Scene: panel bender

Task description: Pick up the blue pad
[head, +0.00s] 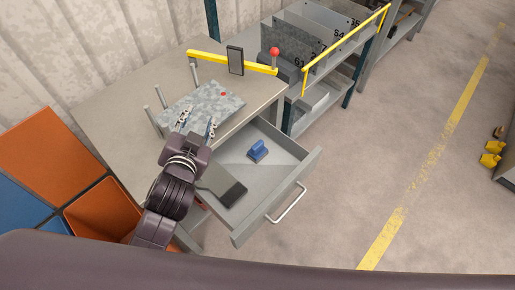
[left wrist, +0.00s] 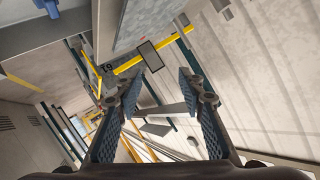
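The blue pad (head: 258,150) is a small blue block lying in the open grey drawer (head: 290,190) below the workbench, towards the drawer's back. A blue shape, likely the same pad, shows at the top left of the left wrist view (left wrist: 45,6). My left gripper (head: 197,130) is to the left of the pad, over the bench's front edge by the metal sheet. Its fingers are apart with nothing between them, as the left wrist view also shows (left wrist: 152,95). My right gripper is not seen.
A grey metal sheet (head: 215,103) with a red dot and several posts sit on the workbench (head: 120,125). A yellow bar (head: 215,60) is behind. Orange and blue bins (head: 45,155) stand left.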

